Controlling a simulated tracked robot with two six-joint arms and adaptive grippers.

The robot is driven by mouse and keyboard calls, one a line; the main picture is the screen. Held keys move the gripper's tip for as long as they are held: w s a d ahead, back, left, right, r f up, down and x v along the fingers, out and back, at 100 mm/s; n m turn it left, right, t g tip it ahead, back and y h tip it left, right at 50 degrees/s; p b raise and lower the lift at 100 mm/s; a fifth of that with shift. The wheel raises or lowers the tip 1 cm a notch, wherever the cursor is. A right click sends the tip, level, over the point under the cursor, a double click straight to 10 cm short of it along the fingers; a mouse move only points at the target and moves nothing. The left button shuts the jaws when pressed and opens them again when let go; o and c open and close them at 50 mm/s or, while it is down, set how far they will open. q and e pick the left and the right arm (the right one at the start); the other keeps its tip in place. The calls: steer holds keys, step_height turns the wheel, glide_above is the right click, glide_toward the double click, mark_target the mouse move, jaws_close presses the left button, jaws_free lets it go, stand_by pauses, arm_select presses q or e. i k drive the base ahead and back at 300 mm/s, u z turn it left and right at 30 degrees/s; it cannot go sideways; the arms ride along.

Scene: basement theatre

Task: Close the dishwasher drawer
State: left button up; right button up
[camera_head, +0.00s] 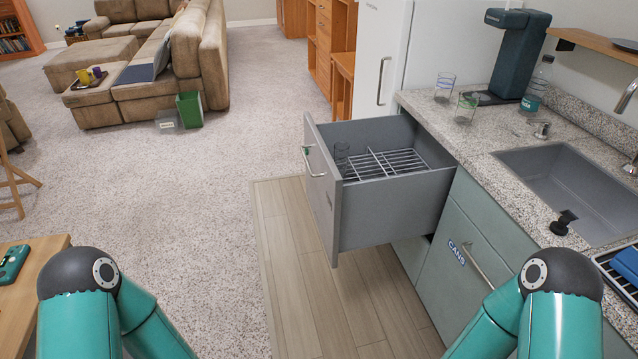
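The grey dishwasher drawer (395,212) is pulled far out from the counter on the right. Its front panel (322,185) faces left and carries a silver bar handle (311,162). My two teal arms show at the bottom left and bottom right. Neither gripper shows in the view, and nothing of mine is seen touching the drawer.
A granite counter (480,143) with a sink (575,185), two glasses, a bottle (537,84) and a teal machine (517,55) is at right. A wooden table (30,290) is at lower left. The floor left of the drawer is clear.

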mark_target(397, 182)
steer(key=u, duration=0.05)
steer(key=i, duration=1)
steer(key=z, duration=0.05)
